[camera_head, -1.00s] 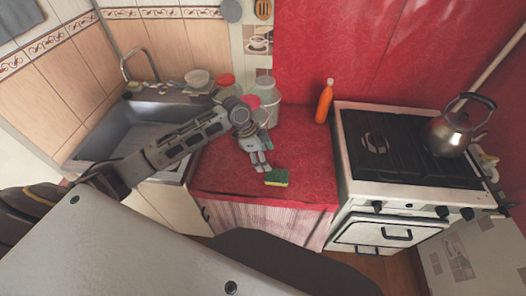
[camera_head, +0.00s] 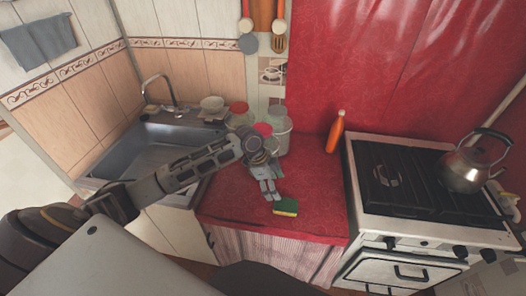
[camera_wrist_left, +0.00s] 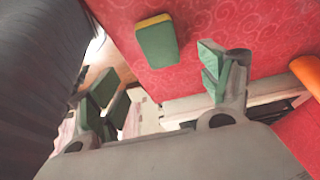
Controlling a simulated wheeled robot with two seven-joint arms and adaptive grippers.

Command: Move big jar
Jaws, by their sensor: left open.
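Several jars stand in a cluster at the back left of the red counter (camera_head: 315,195). The biggest-looking jar (camera_head: 283,137) is pale, with a pale lid, at the cluster's right side. A jar with a red lid (camera_head: 239,108) stands to its left, and another reddish lid (camera_head: 263,129) shows in front. My left gripper (camera_head: 269,191) is open and empty in front of the jars, its fingers pointing at the counter's front edge. Its arm hides part of the jars. In the left wrist view the open fingers (camera_wrist_left: 160,88) show no jar between them. My right gripper is not in view.
A green and yellow sponge (camera_head: 286,207) lies just beside my left fingertips; it also shows in the wrist view (camera_wrist_left: 157,43). An orange bottle (camera_head: 335,132) stands near the stove (camera_head: 405,215), which holds a kettle (camera_head: 468,165). A sink (camera_head: 150,150) is at left.

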